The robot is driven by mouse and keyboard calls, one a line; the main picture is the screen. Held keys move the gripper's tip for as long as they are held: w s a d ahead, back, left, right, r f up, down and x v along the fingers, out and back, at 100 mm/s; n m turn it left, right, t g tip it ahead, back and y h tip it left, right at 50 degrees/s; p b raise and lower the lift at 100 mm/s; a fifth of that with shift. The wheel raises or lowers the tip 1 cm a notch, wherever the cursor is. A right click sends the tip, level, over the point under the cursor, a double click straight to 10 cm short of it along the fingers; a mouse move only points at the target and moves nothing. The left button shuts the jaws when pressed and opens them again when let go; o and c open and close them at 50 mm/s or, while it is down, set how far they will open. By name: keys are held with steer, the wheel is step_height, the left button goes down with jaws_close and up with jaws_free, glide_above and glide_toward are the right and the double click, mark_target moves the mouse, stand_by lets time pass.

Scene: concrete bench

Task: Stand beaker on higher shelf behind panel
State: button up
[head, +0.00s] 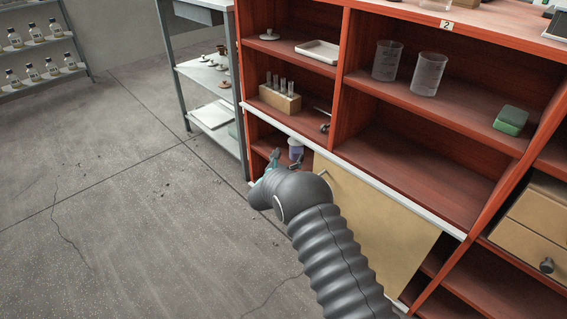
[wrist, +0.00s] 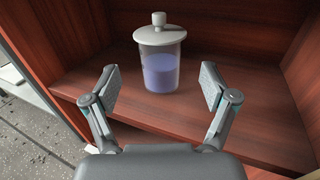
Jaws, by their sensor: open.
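A clear beaker with violet liquid and a pale knobbed lid (wrist: 160,62) stands upright on a red-brown shelf (wrist: 255,90) in the wrist view. Part of it shows in the head view (head: 296,150), in the low left compartment. My gripper (wrist: 158,80) is open and empty, its fingers apart on either side of the beaker's line, the beaker farther in. In the head view my arm hides most of my gripper (head: 273,160). A tan panel (head: 390,225) covers the lower middle of the cabinet and hides what is behind it.
Two empty clear beakers (head: 387,61) (head: 428,74) and a green box (head: 510,120) stand on an upper right shelf. A test-tube rack (head: 280,97) and a white tray (head: 318,51) are at upper left. A white rail (head: 355,172) crosses the cabinet front. Open floor lies left.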

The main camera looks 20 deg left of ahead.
steer(key=shift+s, duration=2.4)
